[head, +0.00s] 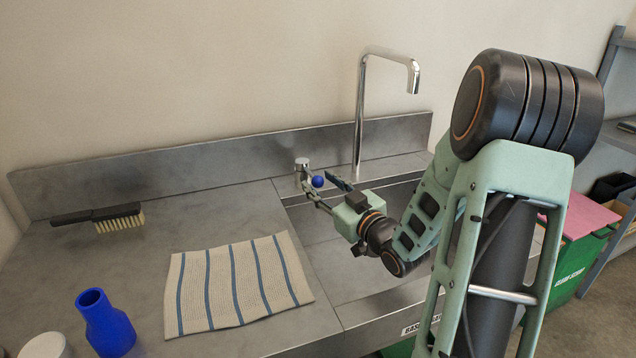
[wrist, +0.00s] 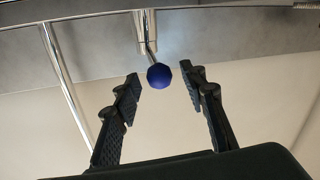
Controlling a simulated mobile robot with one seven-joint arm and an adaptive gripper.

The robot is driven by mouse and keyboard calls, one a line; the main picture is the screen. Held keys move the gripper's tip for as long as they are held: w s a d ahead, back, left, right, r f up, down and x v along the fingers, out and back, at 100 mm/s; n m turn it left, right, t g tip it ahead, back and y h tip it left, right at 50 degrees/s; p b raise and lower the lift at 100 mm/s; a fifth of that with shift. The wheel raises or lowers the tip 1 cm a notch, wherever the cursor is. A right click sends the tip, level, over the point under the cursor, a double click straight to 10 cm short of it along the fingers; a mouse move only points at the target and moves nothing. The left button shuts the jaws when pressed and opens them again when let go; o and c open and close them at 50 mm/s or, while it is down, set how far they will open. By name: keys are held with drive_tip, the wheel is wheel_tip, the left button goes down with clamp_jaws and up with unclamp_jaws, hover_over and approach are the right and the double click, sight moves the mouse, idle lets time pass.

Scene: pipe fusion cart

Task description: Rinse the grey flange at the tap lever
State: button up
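The tap lever ends in a round blue knob (head: 318,181), on a short chrome base (head: 301,168) at the back of the sink, left of the tall chrome spout (head: 361,115). My gripper (head: 316,177) is open with its fingers reaching to the knob. In the wrist view the blue knob (wrist: 159,76) sits between the two fingertips, with a gap visible on each side. Nothing is held. I see no grey flange in either view. Part of the sink basin (head: 340,262) is hidden behind my arm.
A striped cloth (head: 238,283) lies on the steel counter, with a brush (head: 98,217) behind it to the left. A blue reducer (head: 105,325) stands at the front left beside a white round piece (head: 45,347). Green bins (head: 572,265) and a shelf (head: 625,135) are at the right.

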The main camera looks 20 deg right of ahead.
drive_tip(key=shift+w+a, duration=0.2)
drive_tip(key=shift+w, duration=0.7)
drive_tip(key=shift+c, duration=0.6)
clamp_jaws()
